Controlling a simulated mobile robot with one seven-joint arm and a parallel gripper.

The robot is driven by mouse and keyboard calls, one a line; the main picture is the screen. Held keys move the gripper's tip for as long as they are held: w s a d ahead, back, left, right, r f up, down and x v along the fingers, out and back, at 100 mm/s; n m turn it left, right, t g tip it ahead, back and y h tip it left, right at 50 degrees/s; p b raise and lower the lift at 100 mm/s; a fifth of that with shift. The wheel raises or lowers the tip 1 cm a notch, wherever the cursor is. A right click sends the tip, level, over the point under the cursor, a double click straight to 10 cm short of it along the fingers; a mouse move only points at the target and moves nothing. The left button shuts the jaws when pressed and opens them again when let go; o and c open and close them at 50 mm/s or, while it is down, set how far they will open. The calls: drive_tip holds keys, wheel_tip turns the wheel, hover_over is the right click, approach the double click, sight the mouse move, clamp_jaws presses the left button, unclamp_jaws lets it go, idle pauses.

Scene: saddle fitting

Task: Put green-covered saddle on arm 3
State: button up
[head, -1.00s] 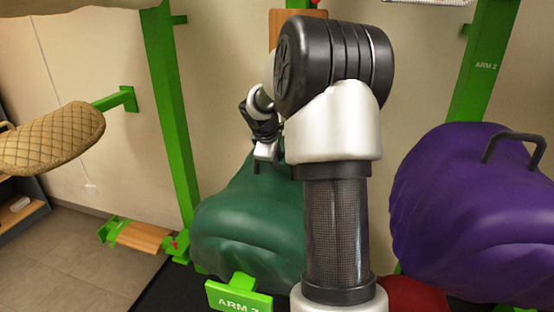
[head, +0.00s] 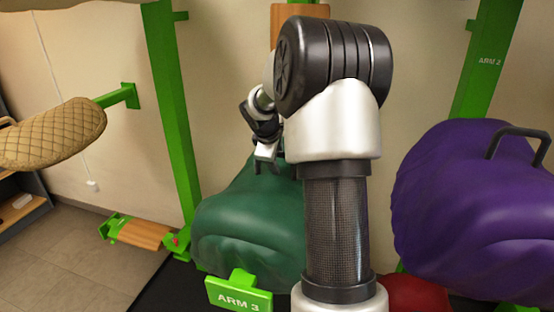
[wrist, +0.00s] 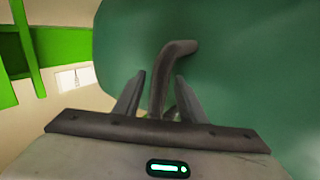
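The green-covered saddle (head: 245,220) is a large, lumpy dark-green shape in the middle of the head view, partly hidden behind my arm. The ARM 3 sign (head: 240,298) shows at its lower front; I cannot tell what bears the saddle. My gripper (head: 266,168) is at the saddle's upper edge. In the wrist view the green cover (wrist: 245,85) fills most of the picture, and a bent dark handle (wrist: 175,52) runs between the gripper's fingers (wrist: 161,80). Gaps show on both sides of the handle, so the gripper looks open around it.
A purple-covered saddle (head: 460,220) with a dark handle stands close on the right, with something red (head: 415,294) low beside it. A tan quilted saddle (head: 50,138) is at left. Green posts (head: 172,130) and a low wood-topped arm (head: 143,234) stand at left. Floor (head: 70,265) shows lower left.

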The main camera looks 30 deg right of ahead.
drive_tip(key=shift+s+a+r, duration=0.1)
drive_tip(key=shift+a+r, duration=0.05)
drive_tip(key=shift+r, duration=0.3)
drive_tip(key=v, duration=1.6)
drive_tip(key=shift+r, duration=0.3)
drive_tip(key=shift+s+a, duration=0.1)
drive_tip(key=shift+s, duration=0.05)
